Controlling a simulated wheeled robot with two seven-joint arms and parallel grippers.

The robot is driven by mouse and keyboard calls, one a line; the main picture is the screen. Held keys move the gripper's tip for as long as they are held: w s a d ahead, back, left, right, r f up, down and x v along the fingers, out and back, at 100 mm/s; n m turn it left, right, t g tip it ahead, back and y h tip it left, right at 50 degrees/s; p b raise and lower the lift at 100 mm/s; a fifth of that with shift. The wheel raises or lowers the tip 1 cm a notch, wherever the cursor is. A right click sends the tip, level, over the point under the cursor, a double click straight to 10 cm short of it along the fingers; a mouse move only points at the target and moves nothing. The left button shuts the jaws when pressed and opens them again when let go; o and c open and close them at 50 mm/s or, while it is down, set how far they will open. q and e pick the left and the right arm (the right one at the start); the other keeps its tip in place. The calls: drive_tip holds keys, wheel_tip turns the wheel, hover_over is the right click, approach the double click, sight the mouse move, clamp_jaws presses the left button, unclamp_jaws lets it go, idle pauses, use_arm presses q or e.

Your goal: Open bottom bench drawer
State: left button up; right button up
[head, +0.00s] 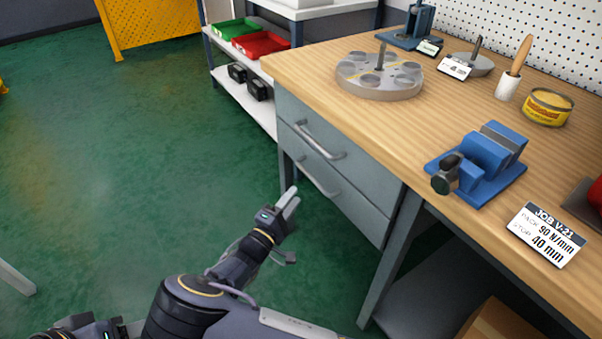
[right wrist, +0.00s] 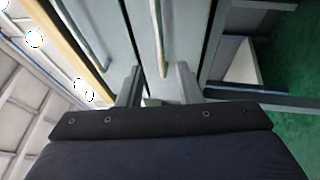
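The grey bottom bench drawer (head: 345,206) sits under the wooden bench top and looks flush with the front. Its bar handle (head: 316,178) shows in the head view, and in the right wrist view the handle (right wrist: 158,38) lies ahead, lined up between the fingers. My right gripper (head: 289,201) is just in front of and below this handle. In the right wrist view the gripper (right wrist: 158,88) has its fingers apart, with nothing gripped. My left gripper (head: 122,327) is partly seen at the bottom left edge; its finger opening is unclear.
The top drawer (head: 290,112) with its own handle (head: 320,142) is closed just above. A bench leg (head: 390,262) stands to the right. A blue vise (head: 485,163) and a round plate (head: 378,82) are on the bench. The green floor left of the drawers is clear.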

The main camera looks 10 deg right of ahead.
drive_tip(key=b+x, duration=0.1)
drive_tip(key=x, duration=0.6)
drive_tip(key=shift+d, duration=0.2)
clamp_jaws()
